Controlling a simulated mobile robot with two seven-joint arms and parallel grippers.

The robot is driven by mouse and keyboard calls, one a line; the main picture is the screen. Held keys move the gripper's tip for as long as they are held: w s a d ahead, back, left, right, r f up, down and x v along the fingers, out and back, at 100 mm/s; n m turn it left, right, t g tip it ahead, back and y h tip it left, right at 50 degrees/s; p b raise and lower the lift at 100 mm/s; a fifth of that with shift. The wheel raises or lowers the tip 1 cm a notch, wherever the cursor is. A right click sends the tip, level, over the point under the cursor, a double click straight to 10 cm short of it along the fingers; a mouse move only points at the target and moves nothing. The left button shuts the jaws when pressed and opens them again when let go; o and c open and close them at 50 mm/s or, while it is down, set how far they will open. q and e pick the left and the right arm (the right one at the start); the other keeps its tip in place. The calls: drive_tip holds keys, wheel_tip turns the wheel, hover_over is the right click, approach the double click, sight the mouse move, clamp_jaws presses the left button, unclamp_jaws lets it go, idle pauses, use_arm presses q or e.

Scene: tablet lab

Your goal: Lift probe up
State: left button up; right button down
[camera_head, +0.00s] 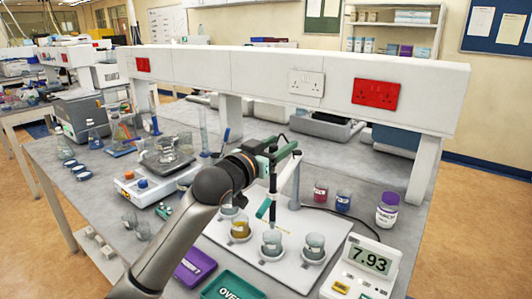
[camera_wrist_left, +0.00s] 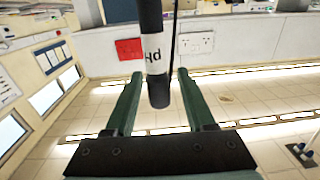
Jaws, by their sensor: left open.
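The probe (camera_head: 273,186) is a thin dark rod hanging upright over a white tray (camera_head: 216,234) of small beakers. In the left wrist view the probe (camera_wrist_left: 152,22) is a black rod with a white "pH" label, between my two green fingers. My left gripper (camera_head: 283,152) reaches in at the probe's upper part. In the wrist view its fingers (camera_wrist_left: 159,77) are apart, with a visible gap on each side of the rod. The pH meter (camera_head: 362,270) on the right reads 7.93. My right gripper is in neither view.
Beakers stand on the tray, including a yellow one (camera_head: 240,229), a clear one (camera_head: 271,243) and a grey one (camera_head: 314,246). A red bottle (camera_head: 320,192), a blue bottle (camera_head: 343,202) and a purple-capped bottle (camera_head: 387,212) stand to the right. A white socket rail (camera_head: 235,72) runs behind.

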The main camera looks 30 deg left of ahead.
use_arm(q)
drive_tip(key=s+a+b, duration=0.1)
drive_tip(key=s+b, duration=0.1)
drive_tip(key=s, duration=1)
drive_tip(key=shift+a, duration=0.1)
